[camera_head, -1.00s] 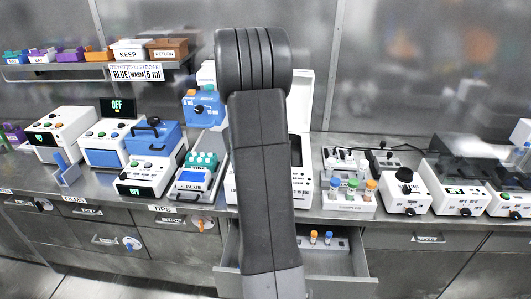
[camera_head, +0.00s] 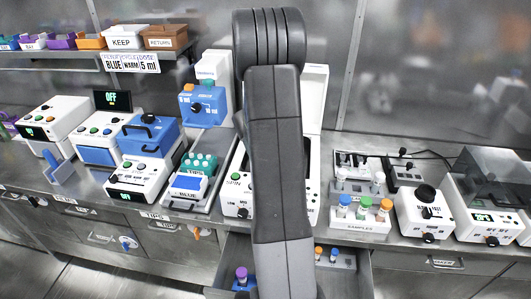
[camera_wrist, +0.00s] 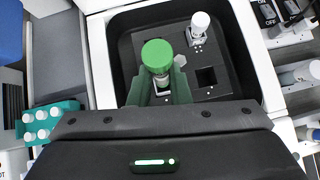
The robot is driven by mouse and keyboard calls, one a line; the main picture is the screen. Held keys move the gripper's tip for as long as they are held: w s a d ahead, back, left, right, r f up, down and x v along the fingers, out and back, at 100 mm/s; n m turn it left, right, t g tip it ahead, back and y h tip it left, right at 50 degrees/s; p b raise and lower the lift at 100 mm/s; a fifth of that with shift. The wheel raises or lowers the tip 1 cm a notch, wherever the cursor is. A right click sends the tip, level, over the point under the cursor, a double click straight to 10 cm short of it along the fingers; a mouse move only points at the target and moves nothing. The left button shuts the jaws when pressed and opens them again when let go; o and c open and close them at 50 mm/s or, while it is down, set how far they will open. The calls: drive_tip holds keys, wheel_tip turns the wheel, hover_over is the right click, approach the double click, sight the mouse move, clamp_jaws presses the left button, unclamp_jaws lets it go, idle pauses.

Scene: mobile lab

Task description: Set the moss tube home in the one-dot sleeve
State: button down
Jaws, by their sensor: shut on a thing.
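The moss tube, with a green cap (camera_wrist: 157,56), is held upright between the green fingers of my gripper (camera_wrist: 160,88) in the wrist view. It is over the black block (camera_wrist: 222,92) inside the white machine, at its left side. Its lower end is hidden, so I cannot tell how deep it sits. A white-capped tube (camera_wrist: 200,22) stands in another sleeve at the back. An empty square opening (camera_wrist: 206,77) is to the right of my gripper. In the head view my arm hides my gripper and most of the machine (camera_head: 238,193).
A teal rack (camera_wrist: 42,122) of white tips is at left. In the head view, a samples rack (camera_head: 360,222) stands right of the machine, and an open drawer (camera_head: 365,268) with capped tubes juts out below.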

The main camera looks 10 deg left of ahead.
wheel_tip(320, 180, down, 5)
drive_tip(key=shift+b, duration=0.55)
drive_tip(key=c, duration=1.3)
unclamp_jaws()
drive_tip(key=shift+o, duration=0.2)
drive_tip(key=p+v, duration=0.1)
drive_tip(key=v, duration=1.1)
